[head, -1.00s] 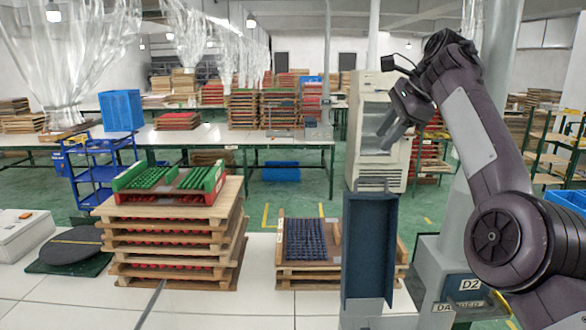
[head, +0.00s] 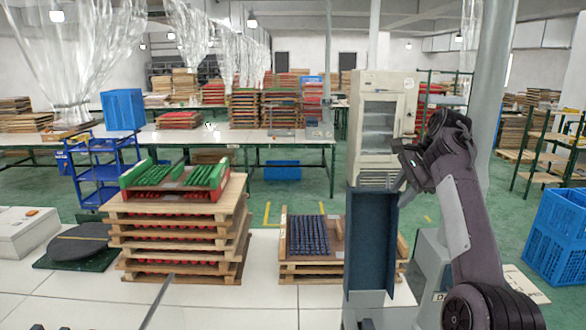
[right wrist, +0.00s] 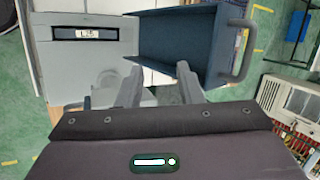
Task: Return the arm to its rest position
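My right arm rises at the right of the head view. Its gripper (head: 410,170) is beside the top of an upright dark blue open-fronted box (head: 370,245). In the right wrist view the two fingers (right wrist: 159,76) stand apart with nothing between them. The blue box (right wrist: 178,42) with its side handle lies beyond them there; I cannot tell whether they touch it. My left gripper is in neither view.
Stacked wooden trays with red and green parts (head: 180,222) stand on the white table (head: 70,295). A lower stack with dark blue parts (head: 308,235) is beside the box. A grey machine (head: 432,262) and blue crates (head: 558,235) are at the right.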

